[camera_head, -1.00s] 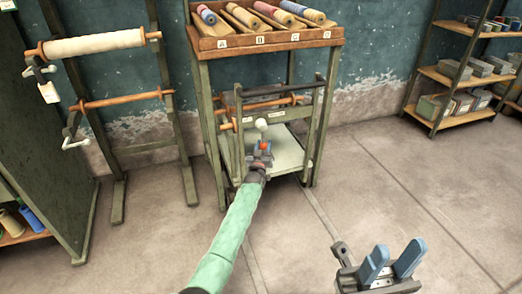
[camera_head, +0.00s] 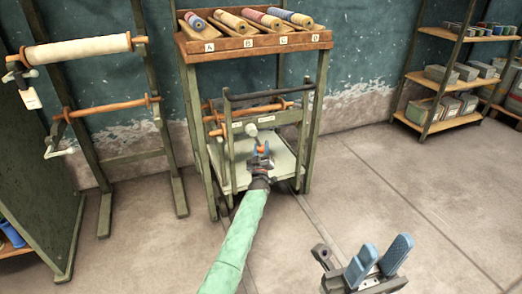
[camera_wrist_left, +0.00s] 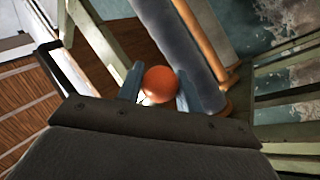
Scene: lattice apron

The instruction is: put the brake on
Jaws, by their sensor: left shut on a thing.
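An orange ball knob (camera_head: 261,150) sits at the front of a grey-green frame (camera_head: 227,165) with a dark top bar. In the left wrist view the knob (camera_wrist_left: 160,84) lies between the two blue fingers. My left gripper (camera_head: 260,147) is shut on this knob. The part that carries the knob is hidden behind my gripper. A white knob (camera_head: 251,130) is just above and left of my left gripper, apart from it. My right gripper (camera_head: 380,258) is empty at the lower right, its blue fingers apart. I cannot tell whether the orange knob belongs to the brake.
A bench with a tray (camera_head: 250,45) of coloured rolls, with lettered labels, stands over the frame. A rack at left holds a white roll (camera_head: 78,48) and an orange bar (camera_head: 107,106). Shelves (camera_head: 445,75) stand back right. The floor (camera_head: 400,170) at right is clear.

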